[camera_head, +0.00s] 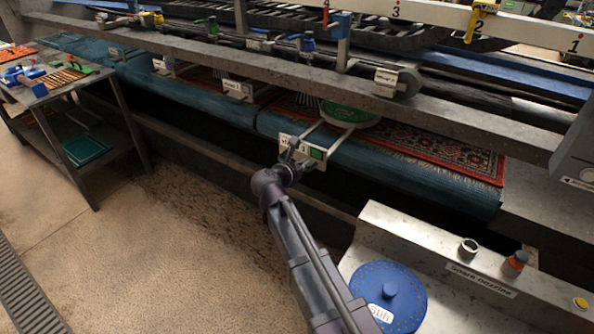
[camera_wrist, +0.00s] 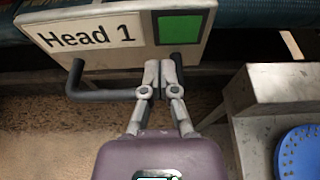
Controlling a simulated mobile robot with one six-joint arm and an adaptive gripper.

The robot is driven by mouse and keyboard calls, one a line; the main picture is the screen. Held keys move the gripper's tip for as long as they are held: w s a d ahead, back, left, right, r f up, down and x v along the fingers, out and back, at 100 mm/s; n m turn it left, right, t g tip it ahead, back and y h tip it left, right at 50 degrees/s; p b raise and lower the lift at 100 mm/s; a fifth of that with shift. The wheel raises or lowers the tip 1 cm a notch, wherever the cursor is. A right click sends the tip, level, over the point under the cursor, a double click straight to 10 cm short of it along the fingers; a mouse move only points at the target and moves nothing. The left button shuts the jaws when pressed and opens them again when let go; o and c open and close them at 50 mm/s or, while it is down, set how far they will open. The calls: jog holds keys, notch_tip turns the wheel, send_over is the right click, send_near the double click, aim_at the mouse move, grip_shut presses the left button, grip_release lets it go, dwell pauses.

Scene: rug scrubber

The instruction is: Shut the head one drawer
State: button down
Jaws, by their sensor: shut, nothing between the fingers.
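The head one drawer has a pale front (camera_head: 312,154) with a green square, and it stands out past the blue roller on two light rails. A green disc (camera_head: 350,115) sits at the rear of the rails. In the wrist view the front (camera_wrist: 110,32) reads "Head 1" and has a dark bar handle (camera_wrist: 105,95) below. My gripper (camera_wrist: 162,68) is shut and empty, its tips at the right part of the handle, close to the front's lower edge; I cannot tell whether they touch. In the head view my gripper (camera_head: 290,150) covers part of the front's left side.
A blue roller (camera_head: 400,165) runs along the machine below a red patterned rug (camera_head: 440,150). A metal bench (camera_head: 450,240) with a blue round lid (camera_head: 388,292) stands at right. A tool table (camera_head: 70,85) stands at left. Open floor lies between.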

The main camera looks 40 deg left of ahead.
jog(key=shift+w, duration=0.65)
jog(key=shift+a, duration=0.25)
